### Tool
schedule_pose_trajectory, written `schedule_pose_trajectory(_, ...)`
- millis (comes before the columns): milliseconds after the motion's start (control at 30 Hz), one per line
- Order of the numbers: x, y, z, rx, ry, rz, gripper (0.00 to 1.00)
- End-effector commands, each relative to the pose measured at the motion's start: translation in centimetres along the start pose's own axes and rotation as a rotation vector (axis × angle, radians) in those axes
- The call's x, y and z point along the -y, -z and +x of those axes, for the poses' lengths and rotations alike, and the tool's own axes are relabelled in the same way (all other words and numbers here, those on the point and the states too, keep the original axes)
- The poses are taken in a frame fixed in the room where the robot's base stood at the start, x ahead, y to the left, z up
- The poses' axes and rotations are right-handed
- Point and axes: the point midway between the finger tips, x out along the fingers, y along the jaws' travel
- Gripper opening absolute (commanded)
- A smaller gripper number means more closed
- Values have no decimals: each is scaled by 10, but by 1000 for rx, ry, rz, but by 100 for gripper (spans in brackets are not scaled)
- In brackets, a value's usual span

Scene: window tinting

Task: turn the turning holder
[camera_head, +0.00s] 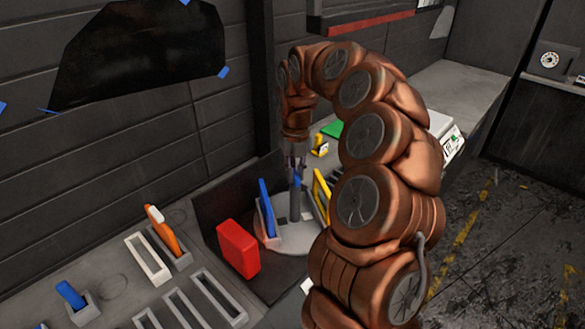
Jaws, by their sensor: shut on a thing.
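The turning holder (292,246) is a light grey round plate in a dark recess of the bench, with a dark upright post (295,206) at its middle. A blue flat tool (266,207) stands upright in a slot on its left, and a yellow tool (321,190) stands on its right. My copper-coloured arm reaches over from the right and points down. My gripper (297,172) is at the top of the post and shut on it; the fingertips are small and partly unclear. My arm hides the right side of the plate.
A red block (238,249) stands just left of the plate. An orange-handled tool (162,231) and a blue piece (71,295) sit in grey holders on the left bench. A dark film sheet (140,52) hangs on the wall. Open floor lies at the right.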

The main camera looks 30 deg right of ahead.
Motion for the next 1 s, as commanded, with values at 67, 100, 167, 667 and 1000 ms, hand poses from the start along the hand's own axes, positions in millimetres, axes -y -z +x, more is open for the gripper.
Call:
schedule_pose_trajectory(67, 1, -3, -5, 15, 0, -4, 0)
schedule_pose_trajectory(100, 2, -3, -5, 15, 0, -7, 0)
schedule_pose_trajectory(167, 2, -4, -4, 16, 0, -9, 0)
schedule_pose_trajectory(667, 2, -3, -3, 14, 1, -12, 27)
schedule_pose_trajectory(1000, 2, -1, -1, 5, 0, -12, 42)
